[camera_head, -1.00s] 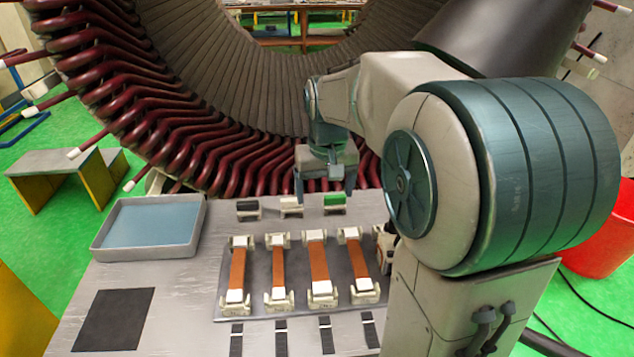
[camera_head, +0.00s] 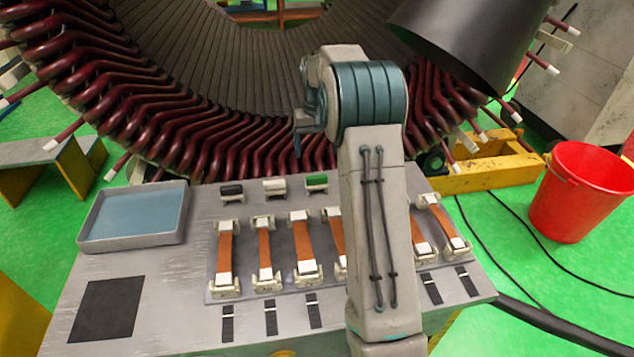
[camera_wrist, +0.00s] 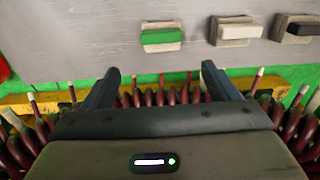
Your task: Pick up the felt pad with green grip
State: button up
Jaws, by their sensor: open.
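The felt pad with green grip (camera_head: 317,180) sits in a small holder at the back edge of the table, rightmost of three pads. In the wrist view the green grip (camera_wrist: 162,36) lies just beyond and between my fingertips, apart from them. My gripper (camera_wrist: 160,70) is open and empty. In the head view my gripper (camera_head: 298,145) hangs behind and above the pads, partly hidden by my arm. The felt part under the green grip is hidden in its holder.
A white-grip pad (camera_head: 274,184) and a black-grip pad (camera_head: 231,188) stand left of the green one. Copper bars on holders (camera_head: 265,255) fill the middle of the table (camera_head: 175,290). A blue tray (camera_head: 134,214) is at left. Dark red coil ends (camera_head: 180,135) rise close behind.

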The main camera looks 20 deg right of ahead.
aim_at(316, 182)
notch_tip(316, 182, down, 7)
jog(key=shift+s+r+p, duration=0.1)
jog(key=shift+p, duration=0.3)
jog(key=shift+s+a+f+p, duration=0.15)
jog(key=shift+f+p, duration=0.3)
jog(key=shift+f, duration=0.9)
jog(key=shift+s+a+f+p, duration=0.15)
jog(key=shift+f+p, duration=0.25)
jog(key=shift+f, duration=0.9)
jog(key=c, duration=1.1)
